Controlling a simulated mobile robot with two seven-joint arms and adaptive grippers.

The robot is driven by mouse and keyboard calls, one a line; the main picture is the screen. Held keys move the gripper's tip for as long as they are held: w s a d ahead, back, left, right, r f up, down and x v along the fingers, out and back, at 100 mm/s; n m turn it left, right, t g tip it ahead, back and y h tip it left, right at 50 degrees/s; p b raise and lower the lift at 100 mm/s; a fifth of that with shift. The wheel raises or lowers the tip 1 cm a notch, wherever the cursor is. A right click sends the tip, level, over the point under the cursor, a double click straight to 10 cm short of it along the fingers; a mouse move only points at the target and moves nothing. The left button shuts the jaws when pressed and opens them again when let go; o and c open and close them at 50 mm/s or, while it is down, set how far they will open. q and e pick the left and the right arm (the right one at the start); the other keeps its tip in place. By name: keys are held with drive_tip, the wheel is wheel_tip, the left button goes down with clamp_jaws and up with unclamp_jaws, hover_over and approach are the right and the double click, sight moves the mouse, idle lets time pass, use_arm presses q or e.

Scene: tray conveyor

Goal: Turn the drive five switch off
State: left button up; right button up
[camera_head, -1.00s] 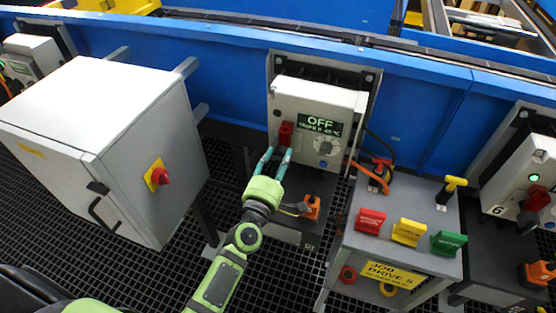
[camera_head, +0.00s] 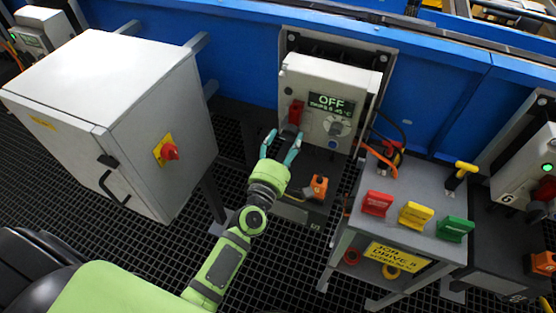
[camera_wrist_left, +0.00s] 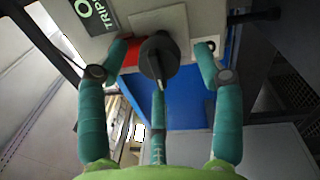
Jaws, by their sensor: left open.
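The drive five box (camera_head: 352,85) is a pale unit on the blue conveyor side, and its display (camera_head: 331,103) reads OFF. A red part (camera_head: 296,111) sits at its lower left. In the left wrist view a dark rotary switch knob (camera_wrist_left: 158,60) with a pale pointer line stands beside a red part (camera_wrist_left: 132,50). My left gripper (camera_head: 284,137) is open just below the red part. Its teal fingers (camera_wrist_left: 162,50) flank the knob in the wrist view. I cannot tell whether they touch it. My right gripper is not in view.
A grey cabinet (camera_head: 105,85) with a red knob (camera_head: 170,151) stands left. A small table (camera_head: 392,233) with red, yellow and green tags stands right. An orange block (camera_head: 319,185) sits below the drive box. Another drive box (camera_head: 535,155) is at far right.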

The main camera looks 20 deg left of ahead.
use_arm(q)
drive_tip(key=s, duration=1)
drive_tip(key=shift+s+f, duration=0.25)
drive_tip(key=shift+f, duration=0.15)
drive_tip(key=shift+a, duration=0.1)
drive_tip(key=s+f+m+g+h, duration=0.1)
drive_tip(key=s+f+m+g, duration=0.25)
drive_tip(key=f, duration=0.65)
drive_tip(key=s+f+m+g, duration=0.3)
drive_tip(key=s+f+m, duration=0.15)
drive_tip(key=f, duration=0.55)
drive_tip(key=s+f+m+g+h, duration=0.1)
drive_tip(key=s+f+m+g, duration=0.3)
drive_tip(key=f, duration=0.7)
drive_tip(key=s+a+f+m+g+y, duration=0.1)
drive_tip(key=s+a+f+m+g, duration=0.1)
drive_tip(key=s, duration=0.5)
drive_tip(key=s+a+f+m+g+p, duration=0.1)
drive_tip(key=s+a+f+m+g, duration=0.1)
drive_tip(key=s+f+m, duration=0.3)
drive_tip(key=s+a+f+m+g+y, duration=0.1)
drive_tip(key=s+a+f+m+g, duration=0.1)
drive_tip(key=s+f, duration=0.5)
drive_tip(key=s+m+g, duration=0.1)
drive_tip(key=s+m, duration=0.1)
drive_tip(key=s, duration=0.2)
drive_tip(key=shift+y, duration=0.3)
